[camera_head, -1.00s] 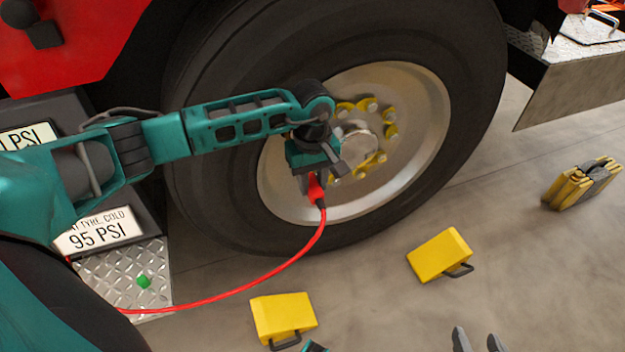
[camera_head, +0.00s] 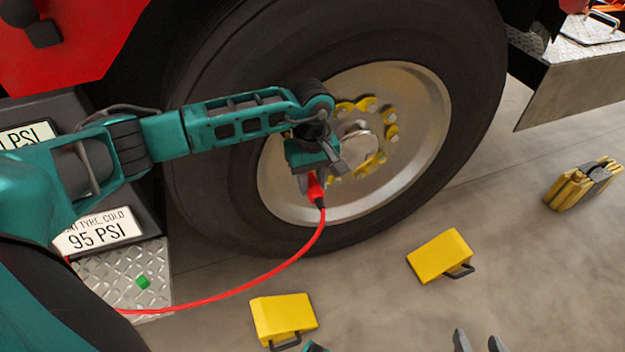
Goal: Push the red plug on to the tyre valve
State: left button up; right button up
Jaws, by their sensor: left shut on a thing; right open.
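The red plug (camera_head: 316,190) is in my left gripper (camera_head: 313,176), in front of the lower left part of the wheel's silver rim (camera_head: 425,140). The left gripper is shut on it. A red hose (camera_head: 262,283) hangs from the plug's lower end and curves down to the left. The tyre valve cannot be made out; the gripper and arm cover that part of the wheel. Whether the plug touches the valve cannot be told. My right gripper (camera_head: 480,343) shows only its two fingertips at the bottom edge, apart and empty, above the floor.
The large black tyre (camera_head: 215,190) stands behind my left arm. Two yellow wheel chocks (camera_head: 440,255) (camera_head: 283,317) and a folded yellow item (camera_head: 583,184) are on the floor. A 95 PSI sign (camera_head: 98,232) and tread-plate step (camera_head: 125,275) are at left.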

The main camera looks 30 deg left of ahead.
pick_arm(q)
jog(key=shift+w+a, duration=0.2)
jog(key=o, duration=1)
jog(key=shift+o, duration=0.2)
